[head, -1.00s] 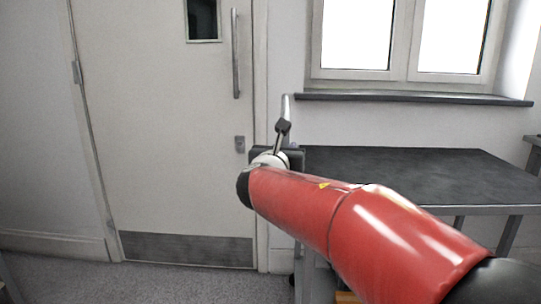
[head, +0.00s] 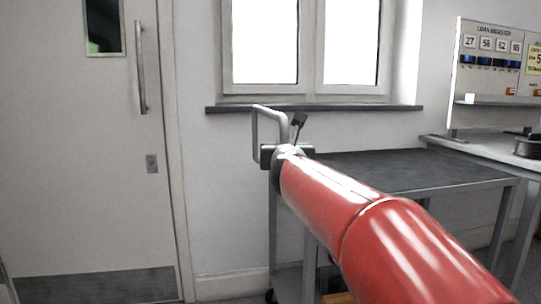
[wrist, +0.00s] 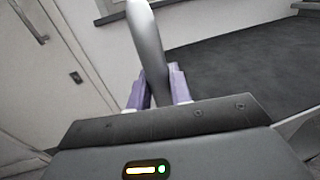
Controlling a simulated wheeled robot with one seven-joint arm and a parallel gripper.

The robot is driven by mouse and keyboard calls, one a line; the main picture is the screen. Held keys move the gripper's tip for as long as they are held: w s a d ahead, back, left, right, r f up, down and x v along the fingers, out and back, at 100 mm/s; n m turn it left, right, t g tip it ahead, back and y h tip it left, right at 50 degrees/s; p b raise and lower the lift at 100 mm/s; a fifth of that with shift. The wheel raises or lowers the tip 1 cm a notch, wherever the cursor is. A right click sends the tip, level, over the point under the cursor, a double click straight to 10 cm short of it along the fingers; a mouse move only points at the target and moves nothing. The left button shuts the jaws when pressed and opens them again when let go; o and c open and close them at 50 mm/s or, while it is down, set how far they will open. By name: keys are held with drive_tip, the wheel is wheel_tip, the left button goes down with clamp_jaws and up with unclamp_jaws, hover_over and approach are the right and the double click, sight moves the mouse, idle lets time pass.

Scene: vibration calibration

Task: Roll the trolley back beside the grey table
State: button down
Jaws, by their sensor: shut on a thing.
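The trolley has a dark flat top (head: 400,172) on grey metal legs and stands below the window. Its grey tubular push handle (head: 254,132) rises at its left end. My gripper (head: 287,152) is at this handle, partly hidden by my red arm. In the wrist view its purple fingers (wrist: 158,84) are shut on the handle bar (wrist: 147,42). The grey table (head: 475,145) stands at the right, close to the trolley's far right corner. Any gap between them is hard to judge. My arm hides much of the trolley's near side.
A closed door (head: 80,170) with a long pull handle is at the left. The window sill (head: 315,107) runs behind the trolley. A board with numbered cards (head: 495,65) and a dark spool (head: 528,146) stand on the table. An orange item (head: 338,297) shows low under the trolley.

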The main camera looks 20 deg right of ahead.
drive_tip(key=shift+d, duration=0.35)
drive_tip(key=c, duration=1.3)
unclamp_jaws()
drive_tip(key=shift+d, duration=0.15)
drive_tip(key=v, duration=0.8)
drive_tip(key=shift+p, duration=0.3)
